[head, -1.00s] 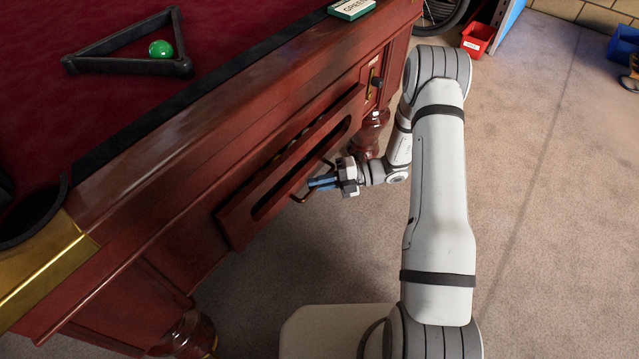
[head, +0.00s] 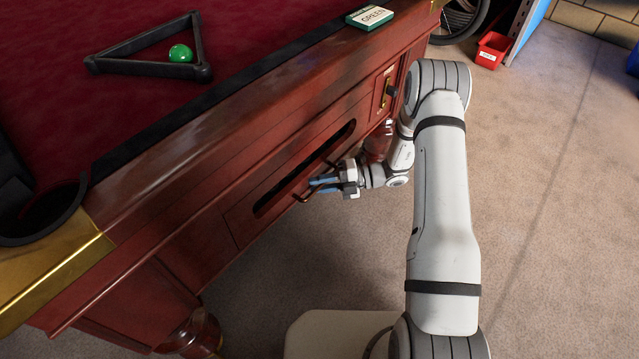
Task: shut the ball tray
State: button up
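The ball tray (head: 243,222) is the long wooden drawer front with a dark slot in the side of the red-felt pool table (head: 215,165). Its front looks about flush with the table's side, with no open gap visible above it. The inside of the tray is hidden.
A black triangle rack (head: 140,68) with a green ball (head: 180,53) and a green box (head: 370,17) are on the table top. A turned table leg (head: 378,142) stands behind my wrist. A red bin (head: 491,50) is farther back. The carpet (head: 540,200) to the right is clear.

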jog(key=w+d+r+p, duration=0.1)
jog(key=d, duration=0.6)
jog(key=shift+d+p, duration=0.35)
jog(key=shift+p, duration=0.05)
jog(key=s+d+r+n+g+h+p, duration=0.1)
jog(key=s+r+n+h+p, duration=0.25)
jog(key=r+n, duration=0.45)
jog(key=s+r+n+h+p, duration=0.25)
jog(key=r+n+p, duration=0.2)
jog(key=r, duration=0.75)
jog(key=s+d+r+n+g+h+p, duration=0.15)
jog(key=s+r+n+p, duration=0.3)
jog(key=r, duration=0.55)
jog(key=s+d+r+n+t+h+p, duration=0.2)
jog(key=s+r+n+h+p, duration=0.1)
jog(key=r+n, duration=0.3)
jog(key=s+d+r+n+t+h+p, duration=0.2)
jog(key=s+r+n+p, duration=0.3)
jog(key=r, duration=0.5)
jog(key=s+d+r+n+t+h+p, duration=0.2)
jog(key=s+r+n+t+h+p, duration=0.1)
jog(key=r+n, duration=0.5)
jog(key=shift+s+d+h+p, duration=0.35)
jog(key=shift+s+p, duration=0.35)
jog(key=shift+s, duration=0.15)
jog(key=shift+c, duration=0.2)
